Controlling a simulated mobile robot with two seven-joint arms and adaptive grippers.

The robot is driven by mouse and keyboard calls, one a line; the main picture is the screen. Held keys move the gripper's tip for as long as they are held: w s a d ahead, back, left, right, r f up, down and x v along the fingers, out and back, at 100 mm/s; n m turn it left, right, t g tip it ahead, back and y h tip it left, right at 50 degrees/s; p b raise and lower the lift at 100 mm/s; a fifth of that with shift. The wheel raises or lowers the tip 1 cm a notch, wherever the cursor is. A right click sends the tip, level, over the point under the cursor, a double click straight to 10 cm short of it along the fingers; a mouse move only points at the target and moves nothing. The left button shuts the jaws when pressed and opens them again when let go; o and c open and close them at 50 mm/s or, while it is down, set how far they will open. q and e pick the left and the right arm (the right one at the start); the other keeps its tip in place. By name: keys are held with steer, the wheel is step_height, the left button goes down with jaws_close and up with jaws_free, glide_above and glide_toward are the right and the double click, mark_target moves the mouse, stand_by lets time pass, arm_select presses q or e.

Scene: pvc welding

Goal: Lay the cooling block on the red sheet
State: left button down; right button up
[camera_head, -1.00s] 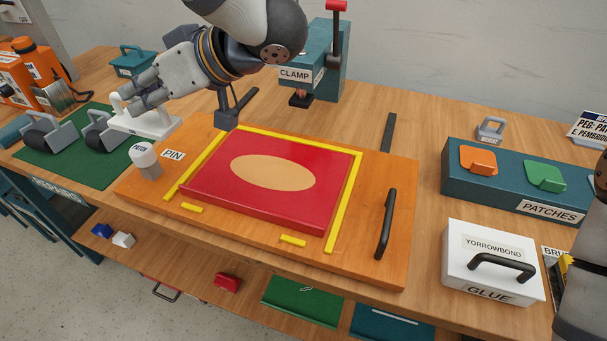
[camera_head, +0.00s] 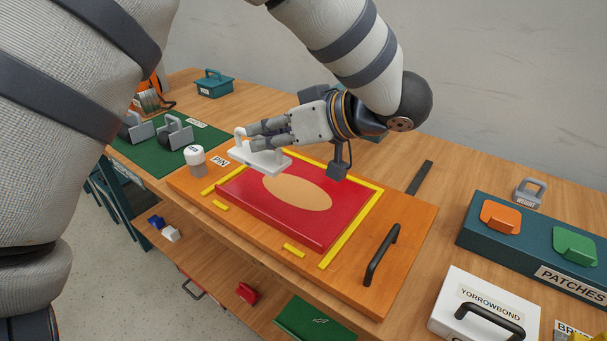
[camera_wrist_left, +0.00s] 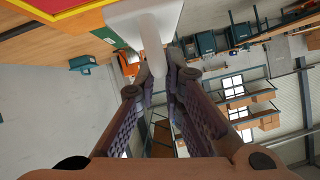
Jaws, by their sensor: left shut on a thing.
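The cooling block is a white flat plate with a handle (camera_head: 268,162). In the head view it is above the far left corner of the red sheet (camera_head: 325,227). A tan oval (camera_head: 298,192) lies on the sheet. My left gripper (camera_head: 249,136) is shut on the block's handle; the white block also shows at the top of the left wrist view (camera_wrist_left: 148,25). Whether the block touches the sheet cannot be told. My right gripper does not show.
Yellow strips (camera_head: 350,226) edge the sheet on an orange board (camera_head: 365,296) with a black handle (camera_head: 382,255). A white glue box (camera_head: 470,310) and a teal patch stand (camera_head: 500,245) are at right.

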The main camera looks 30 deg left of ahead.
arm_select(q)
steer(key=w+d+f, duration=0.1)
steer(key=w+f, duration=0.1)
steer(key=w+d+f+b, duration=0.1)
steer(key=f, duration=0.1)
steer(key=w+d+f, duration=0.1)
steer(key=w+f, duration=0.1)
steer(key=shift+w+f+b, duration=0.2)
steer(key=shift+w+b, duration=0.1)
steer(key=shift+b, duration=0.1)
steer(key=f, duration=0.2)
steer(key=shift+w+d+f, duration=0.15)
steer(key=shift+d+f, duration=0.05)
steer(key=shift+f, duration=0.4)
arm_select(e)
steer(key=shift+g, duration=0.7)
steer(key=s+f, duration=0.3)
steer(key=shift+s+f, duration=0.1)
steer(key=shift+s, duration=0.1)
arm_select(q)
steer(key=shift+f, duration=0.2)
steer(key=c, duration=1.7)
jaws_free()
